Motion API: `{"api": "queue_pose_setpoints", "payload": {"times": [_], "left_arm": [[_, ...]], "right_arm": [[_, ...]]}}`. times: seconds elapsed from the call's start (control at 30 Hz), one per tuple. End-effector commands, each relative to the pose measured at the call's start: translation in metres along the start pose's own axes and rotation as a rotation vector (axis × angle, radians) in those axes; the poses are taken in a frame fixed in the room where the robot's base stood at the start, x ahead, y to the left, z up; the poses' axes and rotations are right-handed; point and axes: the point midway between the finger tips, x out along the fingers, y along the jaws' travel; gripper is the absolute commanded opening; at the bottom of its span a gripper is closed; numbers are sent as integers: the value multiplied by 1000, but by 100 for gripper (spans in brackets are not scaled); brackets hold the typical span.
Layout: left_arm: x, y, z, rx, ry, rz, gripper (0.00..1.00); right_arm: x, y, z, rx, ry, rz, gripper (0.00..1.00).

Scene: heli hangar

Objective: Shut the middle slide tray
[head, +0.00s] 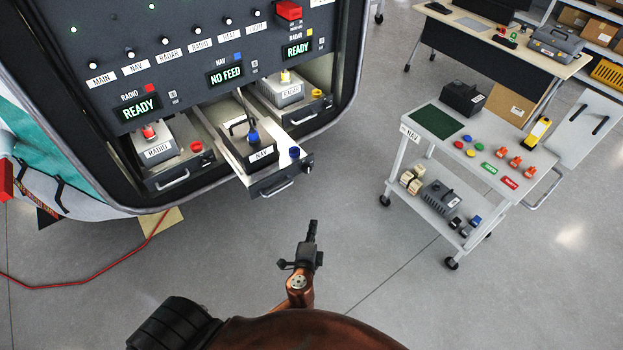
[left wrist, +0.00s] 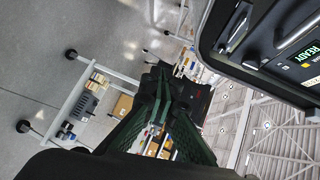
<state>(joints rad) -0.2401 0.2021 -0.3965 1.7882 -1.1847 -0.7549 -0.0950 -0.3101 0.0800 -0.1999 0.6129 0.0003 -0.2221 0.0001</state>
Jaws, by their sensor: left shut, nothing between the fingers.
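The middle slide tray (head: 281,178), with a grey front, a bar handle and a blue knob, sticks out of the console well past the trays on either side. A black NAV box (head: 263,156) with a blue plug sits in it. The display above reads NO FEED. My left gripper (head: 313,228) is shut and empty, below and slightly right of the tray front in the head view, apart from the tray. Its dark fingers show in the left wrist view (left wrist: 162,80). My right gripper is not in view.
The RADIO tray (head: 181,174) and RADAR tray (head: 303,118) flank the middle one, both reading READY. A white cart (head: 411,143) with parts stands to the right. A red cable (head: 95,281) lies on the floor at left. Floor before the tray is clear.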

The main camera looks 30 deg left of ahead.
Motion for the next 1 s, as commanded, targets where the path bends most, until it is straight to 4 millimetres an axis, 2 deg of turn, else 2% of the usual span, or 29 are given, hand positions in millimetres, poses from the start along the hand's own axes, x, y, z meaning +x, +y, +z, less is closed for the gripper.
{"api": "queue_pose_setpoints", "payload": {"times": [0.03,0.1,0.2,0.23,0.33,0.47,0.67,0.87,1.0], "left_arm": [[-11,-36,-6,11,0,-77,0],[-24,-74,-10,25,-8,-161,0],[-39,-108,-12,33,-18,-235,0],[-42,-114,-13,34,-20,-248,0],[-42,-125,-13,37,-24,-271,0],[-26,-131,-13,37,-24,-272,0],[13,-142,-12,37,-24,-272,0],[52,-152,-11,38,-24,-271,0],[65,-155,5,39,-25,-268,0]], "right_arm": [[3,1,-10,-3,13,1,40],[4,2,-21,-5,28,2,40],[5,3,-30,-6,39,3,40],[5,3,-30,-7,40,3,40],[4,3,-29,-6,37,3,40],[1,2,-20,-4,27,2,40],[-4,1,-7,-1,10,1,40],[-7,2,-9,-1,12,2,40],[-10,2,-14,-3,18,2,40]]}}
